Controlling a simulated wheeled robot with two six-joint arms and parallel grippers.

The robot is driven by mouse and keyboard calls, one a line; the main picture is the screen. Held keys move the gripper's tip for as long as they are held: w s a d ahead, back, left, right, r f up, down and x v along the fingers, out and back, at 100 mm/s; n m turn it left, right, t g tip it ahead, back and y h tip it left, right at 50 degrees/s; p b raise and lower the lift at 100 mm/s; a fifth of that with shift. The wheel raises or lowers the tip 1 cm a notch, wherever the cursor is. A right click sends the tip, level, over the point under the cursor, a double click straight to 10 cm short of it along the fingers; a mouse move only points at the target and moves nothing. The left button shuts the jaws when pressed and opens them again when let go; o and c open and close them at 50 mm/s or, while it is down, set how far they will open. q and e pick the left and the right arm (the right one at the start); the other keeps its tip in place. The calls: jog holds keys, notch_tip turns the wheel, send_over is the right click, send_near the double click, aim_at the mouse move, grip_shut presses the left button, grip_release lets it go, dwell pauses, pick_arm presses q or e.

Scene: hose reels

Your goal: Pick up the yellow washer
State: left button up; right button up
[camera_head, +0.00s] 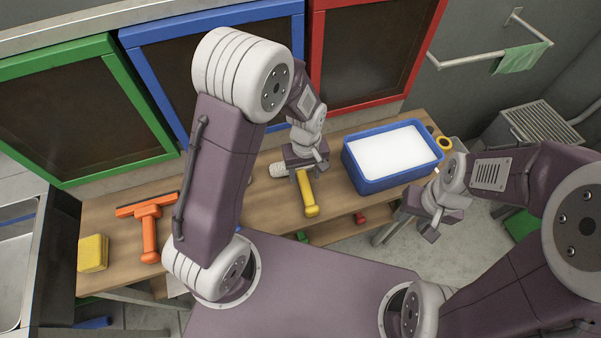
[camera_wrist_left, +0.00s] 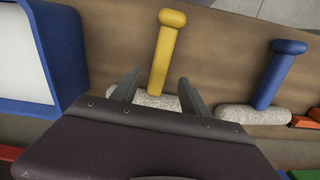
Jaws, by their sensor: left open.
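The yellow washer has a yellow handle (camera_head: 311,198) and a fluffy pale sleeve (camera_head: 278,170). It lies on the wooden bench (camera_head: 350,206), its handle toward me. In the left wrist view its handle (camera_wrist_left: 166,58) runs up from between my finger tips, and its sleeve (camera_wrist_left: 158,99) lies crosswise, partly hidden by my gripper. My left gripper (camera_head: 304,167) is open above the washer, with one finger on each side of the handle's sleeve end (camera_wrist_left: 159,80). I cannot tell how high it is. My right gripper (camera_head: 431,217) is off the bench's right side; its jaw state is unclear.
A blue tub (camera_head: 376,184) with white contents stands right of the washer. A blue-handled washer (camera_wrist_left: 279,72) lies beside it. An orange squeegee (camera_head: 149,229) and yellow sponge (camera_head: 93,252) lie at the left. Green, blue and red framed panels stand behind the bench.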

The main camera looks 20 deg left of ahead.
aim_at(305, 184)
pick_arm(q)
jog(key=shift+w+d+f, duration=0.15)
jog(key=shift+w+f, duration=0.15)
jog(key=shift+f, duration=0.25)
jog(key=f, duration=0.4)
jog(key=shift+s+f, duration=0.4)
jog(key=shift+w+f, duration=0.1)
jog(key=shift+w, duration=0.05)
grip_shut()
